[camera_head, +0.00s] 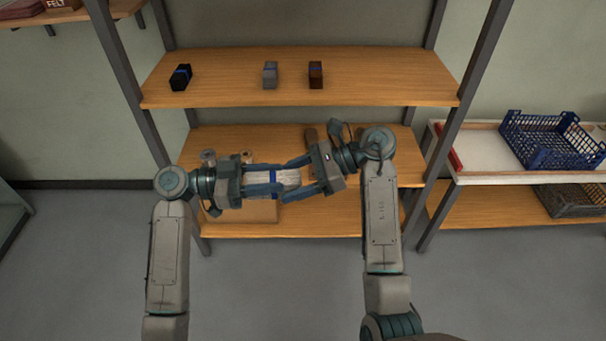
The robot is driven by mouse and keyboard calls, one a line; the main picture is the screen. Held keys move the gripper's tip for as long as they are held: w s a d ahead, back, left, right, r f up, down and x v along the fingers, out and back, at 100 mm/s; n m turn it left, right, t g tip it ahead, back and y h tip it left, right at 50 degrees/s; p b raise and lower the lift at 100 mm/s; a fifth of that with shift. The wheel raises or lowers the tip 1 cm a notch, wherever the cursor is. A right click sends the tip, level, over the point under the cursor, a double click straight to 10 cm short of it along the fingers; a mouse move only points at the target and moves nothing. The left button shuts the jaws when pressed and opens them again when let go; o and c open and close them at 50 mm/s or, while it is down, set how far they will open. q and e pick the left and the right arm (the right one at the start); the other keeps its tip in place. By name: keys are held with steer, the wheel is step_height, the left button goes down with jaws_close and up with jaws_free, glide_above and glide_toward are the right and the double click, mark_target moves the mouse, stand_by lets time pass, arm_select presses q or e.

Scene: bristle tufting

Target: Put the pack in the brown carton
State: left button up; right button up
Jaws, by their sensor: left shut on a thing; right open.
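The pack (290,178), a pale bundle with a blue band, is held in front of the lower shelf. My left gripper (275,181) is shut on it from the left. My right gripper (298,178) is open and reaches in from the right, its fingers on either side of the pack's right end. I cannot tell whether they touch it. A light brown box, apparently the carton (255,213), stands on the lower shelf below and behind my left gripper, which partly hides it. Its inside is not visible.
The upper shelf (390,85) bears a black pack (180,77), a grey pack (270,75) and a dark brown pack (315,75). Small rolls (208,157) stand on the lower shelf at left. A blue crate (550,140) sits on the right-hand rack. Steel posts (460,105) flank the shelves.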

steer(key=shift+c, duration=0.4)
steer(key=c, duration=1)
arm_select(q)
steer(key=o, duration=1.1)
